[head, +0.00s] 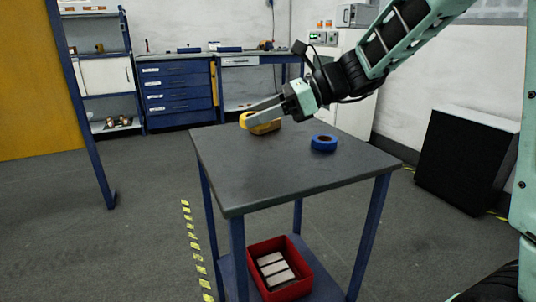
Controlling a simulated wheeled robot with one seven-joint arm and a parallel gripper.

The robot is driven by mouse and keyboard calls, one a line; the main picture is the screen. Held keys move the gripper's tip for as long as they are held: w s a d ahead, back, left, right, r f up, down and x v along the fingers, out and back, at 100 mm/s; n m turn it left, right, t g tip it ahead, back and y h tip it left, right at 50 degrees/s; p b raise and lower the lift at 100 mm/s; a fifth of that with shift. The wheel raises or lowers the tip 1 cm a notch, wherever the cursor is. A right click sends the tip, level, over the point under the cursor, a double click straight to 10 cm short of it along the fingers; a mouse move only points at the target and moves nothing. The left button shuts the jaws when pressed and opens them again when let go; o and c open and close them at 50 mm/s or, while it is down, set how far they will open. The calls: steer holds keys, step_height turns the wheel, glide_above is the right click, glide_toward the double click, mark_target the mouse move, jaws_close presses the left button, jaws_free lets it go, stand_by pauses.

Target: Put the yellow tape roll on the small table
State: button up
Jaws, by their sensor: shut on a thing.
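The yellow tape roll (264,125) is between the fingers of my gripper (248,120), which is shut on it. The roll is at the far left part of the small table (280,180), which has a dark grey top and blue legs. The fingers hide part of the roll. I cannot tell whether the roll touches the tabletop or hangs just above it. A blue tape roll (323,143) lies flat on the table, to the right of my gripper and apart from it.
A red bin (307,270) with pale blocks stands on the table's lower shelf. The front of the tabletop is clear. A black box (465,165) stands on the floor at right. Blue drawers (177,95) and a workbench are at the back. A blue post (85,120) rises at left.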

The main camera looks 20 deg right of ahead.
mark_target(261, 159)
step_height(261, 159, down, 8)
steer(key=b, duration=0.2)
steer(key=shift+r+b, duration=0.25)
steer(key=shift+b, duration=0.15)
steer(key=shift+f, duration=0.2)
steer(key=o, duration=1)
steer(key=shift+c, duration=0.2)
